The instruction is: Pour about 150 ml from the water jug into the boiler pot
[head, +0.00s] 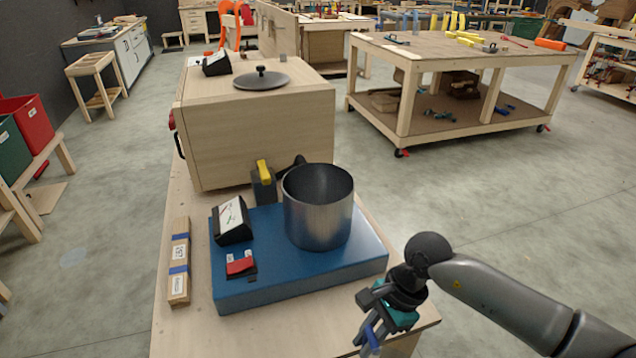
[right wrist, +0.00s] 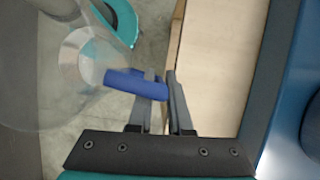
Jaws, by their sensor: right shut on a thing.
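The boiler pot (head: 318,212) is a grey metal cylinder with an open top. It stands upright on a blue base (head: 300,282) on the wooden bench. My right gripper (head: 372,326) is low at the bench's front right corner, to the right of and nearer than the pot. It is shut on the blue handle of the water jug (right wrist: 95,60), a clear vessel left of the fingers in the right wrist view. The right gripper's fingers (right wrist: 162,92) pinch the handle there. The jug's water level cannot be told. My left gripper is not in view.
A wooden box (head: 258,125) with a dark lid (head: 261,80) stands behind the pot. A black display unit (head: 232,220) and a red switch (head: 240,266) sit on the base. Wooden strips (head: 179,270) lie at left. Open floor lies to the right.

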